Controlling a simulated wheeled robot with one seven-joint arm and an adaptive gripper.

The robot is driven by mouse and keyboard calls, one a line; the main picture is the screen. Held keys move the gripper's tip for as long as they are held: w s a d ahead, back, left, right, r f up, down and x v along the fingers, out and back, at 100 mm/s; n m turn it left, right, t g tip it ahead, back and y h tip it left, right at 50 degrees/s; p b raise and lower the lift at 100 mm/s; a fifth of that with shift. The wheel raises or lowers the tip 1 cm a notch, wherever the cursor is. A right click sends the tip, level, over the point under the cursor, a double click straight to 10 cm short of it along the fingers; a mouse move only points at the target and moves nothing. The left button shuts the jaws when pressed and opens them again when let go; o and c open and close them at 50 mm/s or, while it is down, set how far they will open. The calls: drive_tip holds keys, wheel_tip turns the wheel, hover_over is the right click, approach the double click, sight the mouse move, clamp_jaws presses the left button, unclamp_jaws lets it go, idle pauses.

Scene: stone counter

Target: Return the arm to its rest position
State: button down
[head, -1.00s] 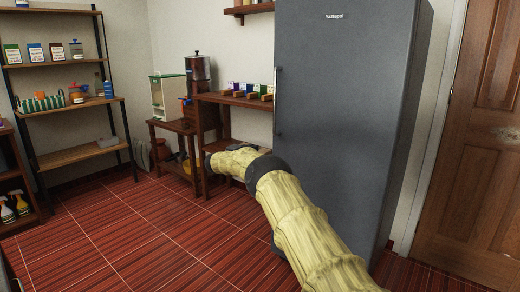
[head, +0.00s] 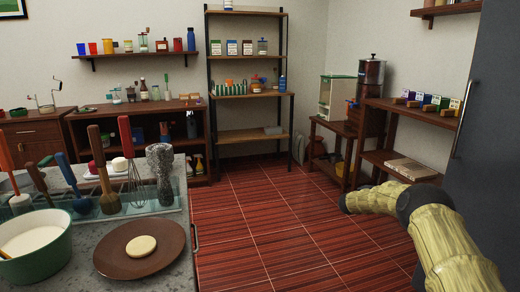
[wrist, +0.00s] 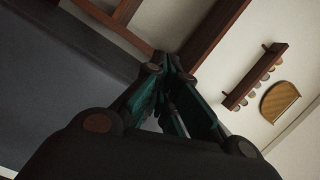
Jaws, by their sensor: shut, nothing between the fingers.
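My arm (head: 445,235), in a yellowish ribbed sleeve with dark joints, reaches in from the lower right of the head view. It is bent, and its far part points left over the red tiled floor. My gripper (wrist: 168,68) shows in the wrist view with its dark and green fingers drawn together at the tips. It is shut and holds nothing. The fingers cannot be made out in the head view.
The stone counter (head: 150,218) at the left holds a brown plate (head: 115,262), a green bowl (head: 42,262) and several upright utensils. A grey fridge (head: 485,130) stands at the right, beside a wooden shelf (head: 375,158). The middle floor (head: 270,215) is clear.

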drive_tip(key=s+a+f+n+t+y, duration=0.1)
drive_tip(key=s+a+f+n+y, duration=0.45)
drive_tip(key=a+f, duration=0.6)
drive_tip(key=s+a+f+n+t+y, duration=0.1)
drive_tip(key=s+a+f+n+y, duration=0.2)
drive_tip(key=s+a+f+n, duration=0.8)
drive_tip(key=s+a+f+n+g+y, duration=0.25)
drive_tip(key=s+f, duration=0.55)
drive_tip(key=s, duration=0.5)
drive_tip(key=s+a+f+n+g+y, duration=0.15)
drive_tip(key=s+a+f, duration=0.25)
drive_tip(key=s+f, duration=0.65)
drive_tip(key=s+a+r+n+g+y, duration=0.2)
drive_tip(key=s+r+n+g, duration=0.15)
drive_tip(key=s, duration=1.65)
drive_tip(key=s+a+r+n+g+y, duration=0.15)
drive_tip(key=s+r+g, duration=0.25)
drive_tip(key=s, duration=1.5)
wheel_tip(320, 180, up, 23)
drive_tip(key=p, duration=2.3)
drive_tip(key=shift+d+f+h, duration=0.15)
drive_tip(key=shift+h, duration=0.15)
drive_tip(key=shift+t, duration=0.25)
